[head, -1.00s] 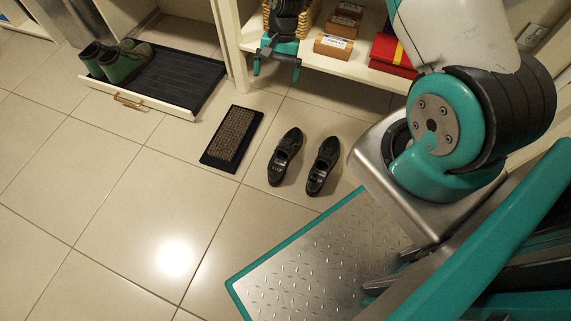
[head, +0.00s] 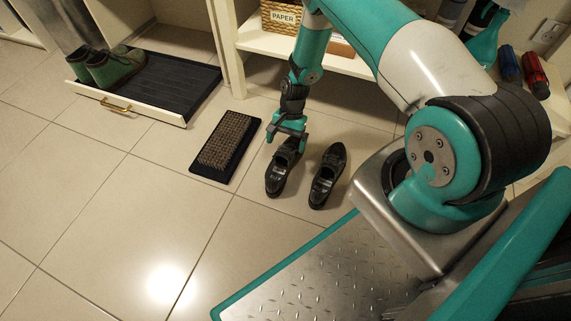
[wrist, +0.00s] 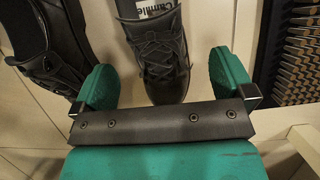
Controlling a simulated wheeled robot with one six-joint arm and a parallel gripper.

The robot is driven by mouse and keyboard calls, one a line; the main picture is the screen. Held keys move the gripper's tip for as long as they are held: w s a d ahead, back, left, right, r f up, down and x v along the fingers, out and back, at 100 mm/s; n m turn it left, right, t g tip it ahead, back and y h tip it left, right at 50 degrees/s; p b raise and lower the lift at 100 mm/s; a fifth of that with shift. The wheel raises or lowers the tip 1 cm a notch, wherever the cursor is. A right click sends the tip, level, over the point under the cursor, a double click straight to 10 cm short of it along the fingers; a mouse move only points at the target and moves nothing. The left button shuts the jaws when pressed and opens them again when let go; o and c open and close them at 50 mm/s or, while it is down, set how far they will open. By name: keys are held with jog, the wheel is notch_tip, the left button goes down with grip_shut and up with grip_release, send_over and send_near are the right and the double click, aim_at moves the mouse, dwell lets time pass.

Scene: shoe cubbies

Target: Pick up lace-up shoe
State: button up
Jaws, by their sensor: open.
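A pair of black lace-up shoes stands on the tiled floor. The left shoe (head: 279,176) is under my gripper (head: 287,131) in the head view, and the right shoe (head: 327,178) stands a little apart from it. In the wrist view, my gripper (wrist: 162,88) is open, with one teal finger on each side of the toe of a laced shoe (wrist: 158,55). A pale label with lettering shows inside this shoe. The other shoe (wrist: 40,50) is at the left, outside the fingers.
A bristle mat (head: 226,141) lies left of the shoes. A pulled-out tray (head: 180,88) holds green boots (head: 112,66) at the upper left.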

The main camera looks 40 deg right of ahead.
jog(key=b+x, duration=0.2)
jog(key=x, duration=0.1)
jog(key=b+x, duration=0.2)
jog(key=shift+s+d+f, duration=0.1)
jog(key=shift+f, duration=0.35)
jog(key=shift+r, duration=0.15)
jog(key=c, duration=1.1)
jog(key=shift+c, duration=0.2)
jog(key=shift+r, duration=0.15)
notch_tip(320, 180, up, 20)
jog(key=p, duration=1.1)
